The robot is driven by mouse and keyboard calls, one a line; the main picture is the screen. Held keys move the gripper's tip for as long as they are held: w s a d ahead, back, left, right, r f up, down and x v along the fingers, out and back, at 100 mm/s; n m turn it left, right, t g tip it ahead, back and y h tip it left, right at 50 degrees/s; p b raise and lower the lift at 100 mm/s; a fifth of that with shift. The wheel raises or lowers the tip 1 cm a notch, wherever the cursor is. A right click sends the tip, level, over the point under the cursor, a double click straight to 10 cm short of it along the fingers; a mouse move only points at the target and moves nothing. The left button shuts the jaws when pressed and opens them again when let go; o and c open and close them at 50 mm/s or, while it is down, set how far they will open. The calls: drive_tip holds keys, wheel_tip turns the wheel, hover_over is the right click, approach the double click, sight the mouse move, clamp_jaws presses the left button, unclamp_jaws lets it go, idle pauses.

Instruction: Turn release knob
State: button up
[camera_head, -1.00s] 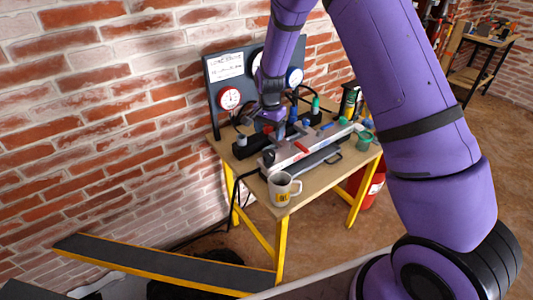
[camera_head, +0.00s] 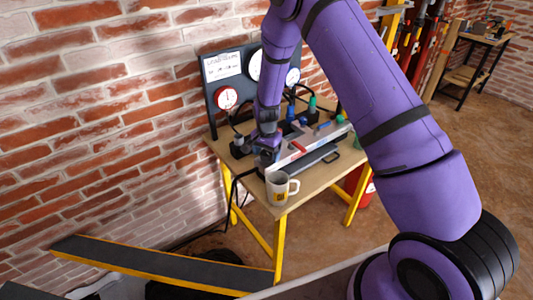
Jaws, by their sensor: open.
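My gripper (camera_head: 266,158) is above the near left part of the wooden bench, close to the left end of a grey test rig (camera_head: 312,150) with a red handle on it. It is small in the view and partly covered by my wrist, and it looks open. I cannot make out the release knob for certain. A small dark block with a grey cylinder on top (camera_head: 239,143) stands just left of my gripper. Whether my gripper touches anything is hidden.
A dark gauge panel (camera_head: 222,68) rises behind. Blue and green fittings stand at the back of the rig. A dark ramp (camera_head: 150,262) with yellow edges lies in front on the left.

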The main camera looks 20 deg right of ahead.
drive_tip(key=c, duration=0.9)
drive_tip(key=shift+n, duration=0.3)
drive_tip(key=n, duration=1.3)
drive_tip(key=shift+n, duration=2.2)
